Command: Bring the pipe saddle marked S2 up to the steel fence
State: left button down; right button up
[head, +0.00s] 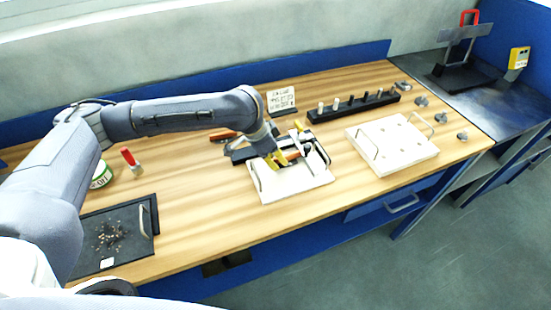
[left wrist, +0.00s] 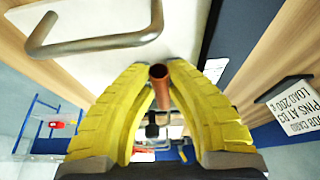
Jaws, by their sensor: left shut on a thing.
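My left gripper (head: 277,163) reaches down over a white board with a handle (head: 296,188) at the middle of the bench. I cannot make out an S2 mark, and I cannot tell which part is the saddle or the steel fence. My right gripper is not in view.
A black rack with several pegs (head: 352,104) stands behind, near a written job card (head: 281,98). A second white board (head: 393,145) lies to the right, with small metal parts (head: 440,117) beyond it. A dark tray (head: 105,243) and red-handled brush (head: 131,160) are left.

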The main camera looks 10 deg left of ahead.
pick_arm(q)
jog(key=shift+d, duration=0.1)
jog(key=c, duration=1.3)
grip_release()
jog(key=shift+r, duration=0.1)
